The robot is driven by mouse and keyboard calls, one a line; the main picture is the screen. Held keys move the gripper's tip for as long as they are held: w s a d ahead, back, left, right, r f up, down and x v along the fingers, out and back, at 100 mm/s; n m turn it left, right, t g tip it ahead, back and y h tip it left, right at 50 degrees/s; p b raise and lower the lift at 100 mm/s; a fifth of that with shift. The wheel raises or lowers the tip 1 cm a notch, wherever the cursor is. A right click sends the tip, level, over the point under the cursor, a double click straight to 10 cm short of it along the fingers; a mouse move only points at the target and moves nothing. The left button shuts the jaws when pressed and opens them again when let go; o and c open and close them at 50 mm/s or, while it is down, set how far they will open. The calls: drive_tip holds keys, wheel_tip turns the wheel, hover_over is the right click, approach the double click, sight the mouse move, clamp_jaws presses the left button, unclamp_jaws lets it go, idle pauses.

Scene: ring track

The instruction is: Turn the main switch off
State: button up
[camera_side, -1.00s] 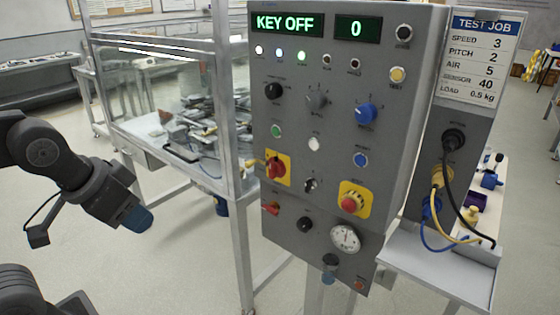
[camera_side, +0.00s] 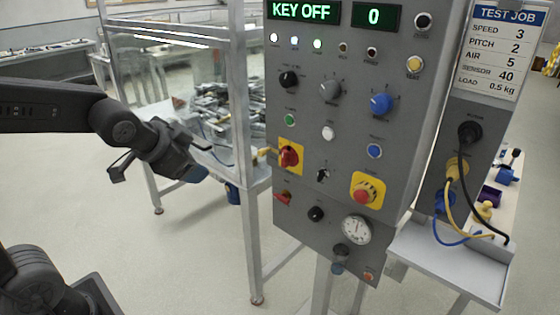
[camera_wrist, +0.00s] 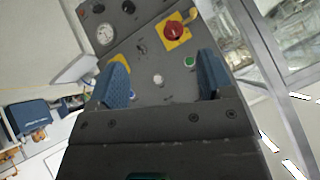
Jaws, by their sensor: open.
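The main switch (camera_side: 289,157) is a red rotary knob on a yellow square plate at the left of the grey control panel (camera_side: 345,60). Its exact handle angle is hard to read. It also shows in the wrist view as a red knob (camera_wrist: 175,31) at upper middle, beyond the fingers. My gripper (camera_side: 195,174) is left of the panel in the side view, apart from the switch. In the wrist view my gripper (camera_wrist: 163,77) has its blue fingers wide apart with nothing between them. The display (camera_side: 304,11) reads KEY OFF.
A red mushroom button (camera_side: 366,193) on a yellow plate sits right of the switch. A glass-walled metal enclosure (camera_side: 190,90) stands behind, left of the panel. Air between gripper and panel is clear.

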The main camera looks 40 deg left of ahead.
drive_tip(key=shift+o, duration=0.9)
drive_tip(key=w+a+f+m+t, duration=0.1)
drive_tip(key=w+a+m, duration=0.1)
drive_tip(key=w, duration=0.3)
drive_tip(key=w+a+f+m+t, duration=0.2)
drive_tip(key=w+a+m, duration=0.1)
drive_tip(key=w, duration=0.3)
drive_tip(key=shift+m, duration=0.5)
drive_tip(key=m+t+h, duration=0.5)
drive_tip(key=m+h, duration=0.4)
drive_tip(key=m, duration=0.4)
approach(282, 160)
drive_tip(key=x, duration=0.9)
drive_tip(key=shift+c, duration=0.4)
drive_tip(key=c, duration=0.8)
drive_tip(key=shift+c, duration=0.2)
